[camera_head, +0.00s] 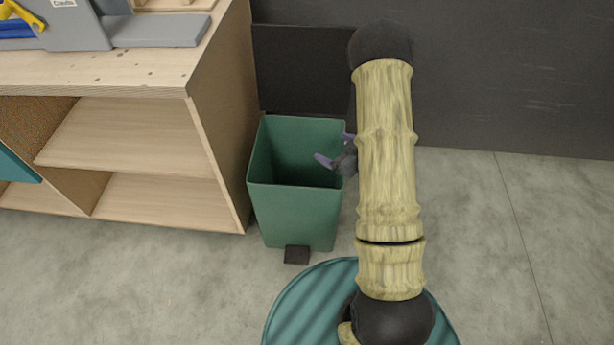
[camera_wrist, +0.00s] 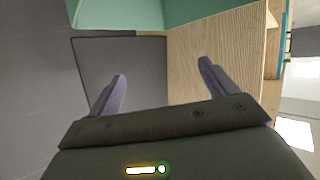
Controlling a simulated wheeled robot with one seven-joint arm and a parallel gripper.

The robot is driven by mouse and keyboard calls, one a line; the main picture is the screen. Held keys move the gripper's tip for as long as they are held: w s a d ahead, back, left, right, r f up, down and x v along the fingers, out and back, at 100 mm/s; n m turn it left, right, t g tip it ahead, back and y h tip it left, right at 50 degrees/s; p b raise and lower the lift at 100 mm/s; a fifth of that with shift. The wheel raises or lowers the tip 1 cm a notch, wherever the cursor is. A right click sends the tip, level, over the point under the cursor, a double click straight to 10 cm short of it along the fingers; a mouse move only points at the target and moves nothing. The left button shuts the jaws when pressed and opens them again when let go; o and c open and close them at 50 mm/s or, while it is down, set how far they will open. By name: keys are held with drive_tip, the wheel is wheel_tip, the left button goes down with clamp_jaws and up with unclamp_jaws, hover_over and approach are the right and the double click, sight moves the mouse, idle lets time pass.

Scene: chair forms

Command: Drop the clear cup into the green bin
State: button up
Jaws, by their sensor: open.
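The green bin (camera_head: 295,215) stands upright on the floor against the right end of the wooden shelf unit. Its top is open, and its lower inside is dark and partly out of sight. My gripper (camera_head: 335,148) is at the bin's right rim in the head view, partly hidden behind my arm. In the wrist view my gripper (camera_wrist: 162,69) has its two purple fingers wide apart with nothing between them. A green surface (camera_wrist: 190,12), likely the bin, crosses the top of that view. I cannot see the clear cup in either view.
The wooden shelf unit (camera_head: 217,125) stands close at the bin's left, with a grey item (camera_head: 160,31) on top. A dark panel (camera_head: 305,70) is behind the bin, against the dark wall (camera_head: 510,80). The grey floor (camera_head: 480,230) at right is clear.

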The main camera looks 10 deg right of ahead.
drive_tip(key=shift+v, duration=1.15)
wheel_tip(320, 180, up, 6)
drive_tip(key=s+m+g+h, duration=0.1)
drive_tip(key=m+g+h, duration=0.3)
drive_tip(key=h, duration=0.2)
drive_tip(key=s+a+r+m+g, duration=0.1)
drive_tip(key=s+a+r+g, duration=0.25)
drive_tip(key=s, duration=0.35)
drive_tip(key=s+a+r+m+g, duration=0.1)
drive_tip(key=s+a+r+g, duration=0.1)
drive_tip(key=s+a, duration=0.35)
drive_tip(key=w+p+v, duration=0.3)
drive_tip(key=p+v, duration=1.2)
drive_tip(key=p, duration=0.1)
drive_tip(key=w+d+r+p+v, duration=0.1)
drive_tip(key=w+p+v, duration=0.1)
drive_tip(key=p+v, duration=1.4)
drive_tip(key=shift+w+r, duration=0.3)
drive_tip(key=shift+r, duration=0.2)
drive_tip(key=shift+f, duration=0.1)
